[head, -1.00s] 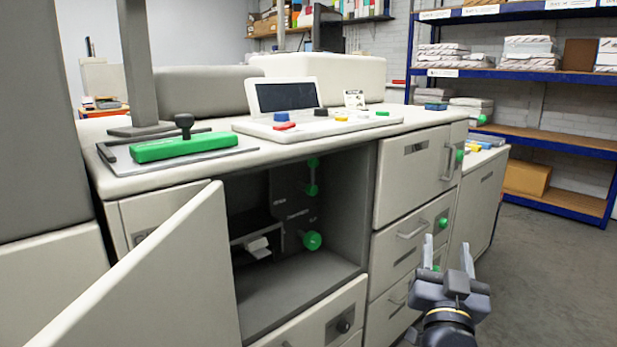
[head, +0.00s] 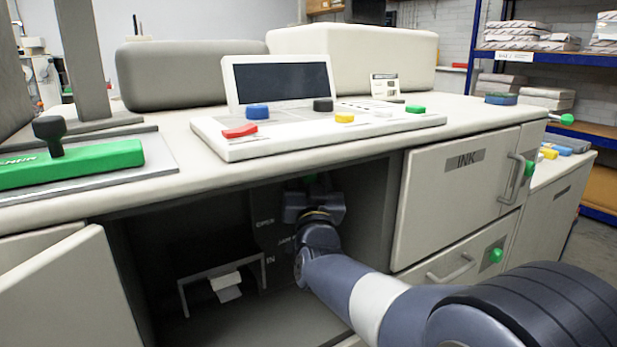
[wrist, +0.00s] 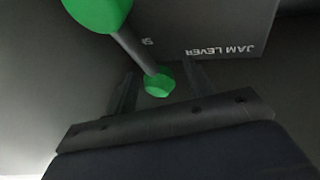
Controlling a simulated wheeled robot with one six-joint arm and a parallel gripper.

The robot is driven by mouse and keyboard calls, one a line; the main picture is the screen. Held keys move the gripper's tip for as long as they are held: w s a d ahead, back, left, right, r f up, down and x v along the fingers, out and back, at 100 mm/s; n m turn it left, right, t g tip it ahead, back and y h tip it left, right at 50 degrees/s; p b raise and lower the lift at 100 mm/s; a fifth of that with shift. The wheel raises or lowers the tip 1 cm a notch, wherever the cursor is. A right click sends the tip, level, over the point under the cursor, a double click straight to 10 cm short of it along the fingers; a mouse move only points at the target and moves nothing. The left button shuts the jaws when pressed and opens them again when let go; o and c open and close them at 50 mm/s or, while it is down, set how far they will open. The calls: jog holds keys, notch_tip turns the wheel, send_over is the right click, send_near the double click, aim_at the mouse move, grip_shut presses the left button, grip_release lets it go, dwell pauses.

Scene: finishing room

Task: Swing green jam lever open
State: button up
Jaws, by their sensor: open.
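The jam lever shows in the wrist view as a dark rod (wrist: 138,50) with a large green end (wrist: 98,10) at the top left and a smaller green end (wrist: 158,82). An upside-down JAM LEVER label (wrist: 220,51) is on the dark panel beside it. My gripper (wrist: 162,72) is open, and the smaller green end appears between its fingers; contact cannot be told. In the head view my gripper (head: 312,192) is inside the open cabinet, under the counter. A bit of green (head: 310,179) shows just behind it; the rest of the lever is hidden.
The open cabinet door (head: 60,285) stands at the left. A tray with white paper (head: 226,286) sits low inside the cabinet. The counter edge (head: 300,172) lies above my arm. The INK drawer (head: 455,190) is shut at the right.

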jog(key=shift+w, duration=0.15)
jog(key=shift+c, duration=0.4)
grip_shut()
